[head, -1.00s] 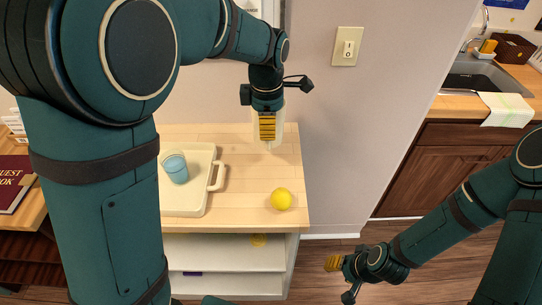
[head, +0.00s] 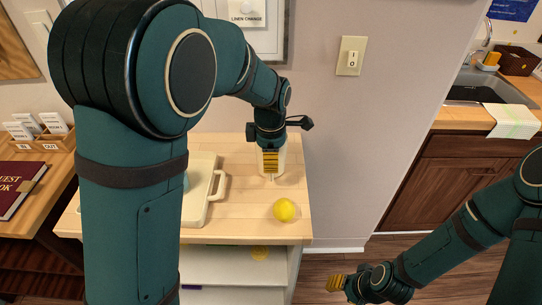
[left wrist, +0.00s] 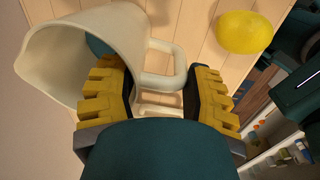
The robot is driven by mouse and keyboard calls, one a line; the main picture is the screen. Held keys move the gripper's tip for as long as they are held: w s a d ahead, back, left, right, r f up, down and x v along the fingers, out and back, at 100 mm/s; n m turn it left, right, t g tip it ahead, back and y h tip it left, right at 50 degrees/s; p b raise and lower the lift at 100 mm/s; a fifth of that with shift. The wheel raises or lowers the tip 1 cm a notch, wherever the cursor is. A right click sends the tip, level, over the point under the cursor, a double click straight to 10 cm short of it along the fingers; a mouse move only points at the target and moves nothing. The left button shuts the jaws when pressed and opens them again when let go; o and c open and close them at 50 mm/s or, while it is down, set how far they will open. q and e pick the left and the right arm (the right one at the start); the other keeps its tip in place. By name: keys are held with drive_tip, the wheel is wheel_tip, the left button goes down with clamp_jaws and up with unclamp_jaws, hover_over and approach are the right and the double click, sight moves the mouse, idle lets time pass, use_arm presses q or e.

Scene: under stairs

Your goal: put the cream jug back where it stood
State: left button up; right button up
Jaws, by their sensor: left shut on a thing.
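The cream jug (left wrist: 62,62) fills the left of the left wrist view, its wide mouth facing the camera. Its handle (left wrist: 165,62) reaches between the yellow-padded fingers of my left gripper (left wrist: 163,95), which is shut on it. In the head view the jug (head: 282,158) is a pale shape mostly hidden behind my left gripper (head: 270,162), over the back right of the light wooden top (head: 245,222). I cannot tell whether its base touches the wood. My right gripper (head: 342,284) hangs low over the floor, away from the jug; its finger opening is unclear.
A yellow lemon (head: 284,209) lies near the front right of the top. A cream tray (head: 194,216) with a raised handle is to the left, partly behind my arm. The wall with a light switch (head: 352,56) is close behind. Bare wood lies between tray and lemon.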

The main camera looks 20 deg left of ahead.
use_arm(q)
drive_tip(key=shift+f, duration=0.15)
drive_tip(key=o, duration=1.3)
drive_tip(key=shift+c, duration=0.2)
wheel_tip(320, 180, up, 12)
drive_tip(key=p, duration=0.3)
drive_tip(key=shift+s, duration=0.45)
